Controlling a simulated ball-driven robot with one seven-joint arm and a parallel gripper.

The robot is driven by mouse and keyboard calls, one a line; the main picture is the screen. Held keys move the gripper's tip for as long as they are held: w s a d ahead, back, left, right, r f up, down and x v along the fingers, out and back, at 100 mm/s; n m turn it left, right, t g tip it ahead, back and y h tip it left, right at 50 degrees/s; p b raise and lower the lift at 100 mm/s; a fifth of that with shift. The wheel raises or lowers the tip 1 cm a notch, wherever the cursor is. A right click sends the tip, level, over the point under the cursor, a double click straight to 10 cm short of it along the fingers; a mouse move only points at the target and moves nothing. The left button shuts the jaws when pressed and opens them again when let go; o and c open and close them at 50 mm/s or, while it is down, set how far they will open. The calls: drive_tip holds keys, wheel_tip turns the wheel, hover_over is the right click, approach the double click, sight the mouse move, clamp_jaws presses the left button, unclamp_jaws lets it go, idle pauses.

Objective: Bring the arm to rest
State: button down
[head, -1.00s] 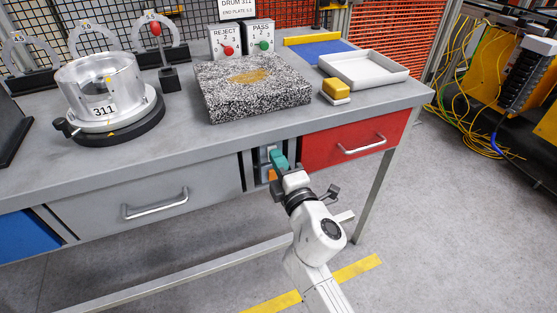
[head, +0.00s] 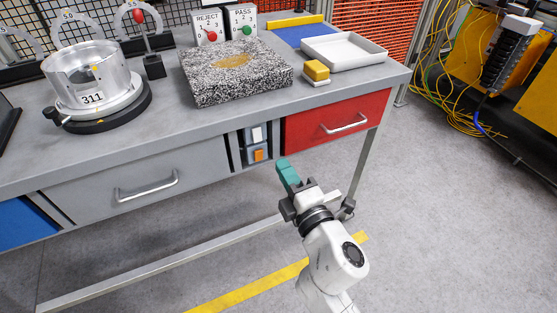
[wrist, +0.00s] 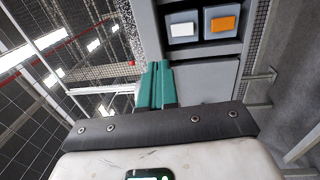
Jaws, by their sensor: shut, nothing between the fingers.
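My gripper (head: 289,174) is in front of the workbench (head: 120,157), below the tabletop and just below the switch panel (head: 256,143) in the head view. Its teal fingers are together with nothing between them. In the wrist view the shut fingers (wrist: 155,86) point toward the panel, which carries a white rocker (wrist: 183,29) and an orange rocker (wrist: 223,24). The fingers look apart from the panel in the head view.
A red drawer (head: 338,120) and a grey drawer (head: 140,185) flank the panel. On the bench are a speckled block (head: 215,88), a metal drum (head: 85,82), a white tray (head: 345,52) and a yellow-topped block (head: 316,72).

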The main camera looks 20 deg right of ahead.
drive_tip(key=shift+s, duration=0.35)
idle(0.3)
drive_tip(key=s+d+f+m+g+h+p, duration=0.5)
drive_tip(key=s+d+m+g+p, duration=0.35)
drive_tip(key=d+m, duration=0.45)
drive_tip(key=s+a+f+m+g+y+p, duration=0.1)
drive_tip(key=s+g, duration=0.4)
drive_tip(key=s, duration=0.5)
drive_tip(key=s+a+f+m+g+y+p, duration=0.2)
drive_tip(key=s+a+f+m+g+y, duration=0.1)
drive_tip(key=s, duration=0.7)
drive_tip(key=shift+a+m+g+y, duration=0.4)
drive_tip(key=shift+a+m+g, duration=0.25)
drive_tip(key=shift+g, duration=0.2)
drive_tip(key=c, duration=1.8)
unclamp_jaws()
drive_tip(key=shift+f, duration=0.1)
